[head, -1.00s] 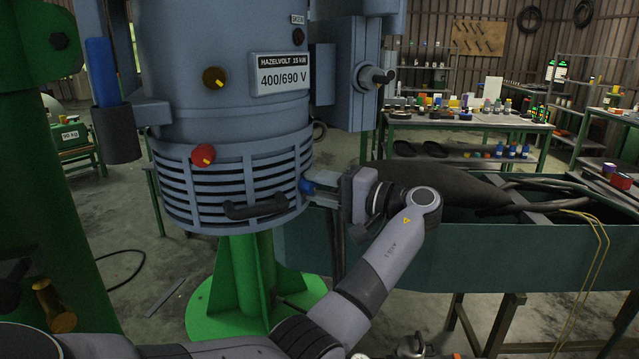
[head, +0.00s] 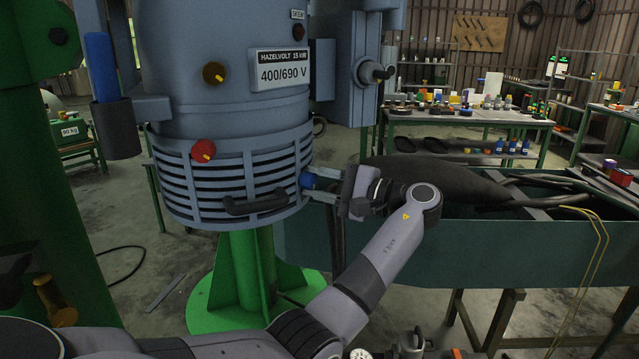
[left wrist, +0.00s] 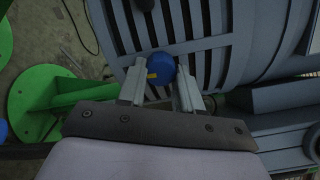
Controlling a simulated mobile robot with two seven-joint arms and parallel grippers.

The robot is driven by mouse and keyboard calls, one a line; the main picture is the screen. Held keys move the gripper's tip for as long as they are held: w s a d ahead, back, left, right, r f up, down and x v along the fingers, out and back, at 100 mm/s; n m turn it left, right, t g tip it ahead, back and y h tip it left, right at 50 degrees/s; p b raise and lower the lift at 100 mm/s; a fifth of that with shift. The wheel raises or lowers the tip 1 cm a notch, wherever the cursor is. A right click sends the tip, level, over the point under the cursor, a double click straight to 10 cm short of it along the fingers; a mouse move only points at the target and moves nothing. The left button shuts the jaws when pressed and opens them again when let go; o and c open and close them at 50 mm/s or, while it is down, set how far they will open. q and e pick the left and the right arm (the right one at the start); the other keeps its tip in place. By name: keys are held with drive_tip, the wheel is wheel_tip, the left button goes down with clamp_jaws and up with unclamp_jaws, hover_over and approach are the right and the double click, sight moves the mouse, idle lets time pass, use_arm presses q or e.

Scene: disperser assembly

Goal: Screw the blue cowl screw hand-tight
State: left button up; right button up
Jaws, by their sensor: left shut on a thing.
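The blue cowl screw (head: 307,181) sits at the right side of the slatted cowl (head: 180,195), low on the grey motor housing. My left gripper (head: 316,187) reaches it from the right and is shut on its head. In the left wrist view the round blue screw head (left wrist: 161,68), with a small yellow mark on its left side, lies between the two fingertips of my left gripper (left wrist: 161,82). The screw's shank is hidden, so how deep it sits cannot be told. My right gripper is not in view.
A black handle (head: 257,204) juts from the cowl left of the screw. A red knob (head: 203,150) and a brass-coloured knob (head: 213,73) are on the housing. A green trough (head: 480,245) stands right behind my arm. A green column (head: 40,180) stands at left.

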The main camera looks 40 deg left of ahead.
use_arm(q)
drive_tip(key=shift+r, duration=0.15)
drive_tip(key=o, duration=1)
drive_tip(key=shift+o, duration=0.2)
drive_tip(key=b+v, duration=0.2)
drive_tip(key=v, duration=0.5)
drive_tip(key=shift+d, duration=0.15)
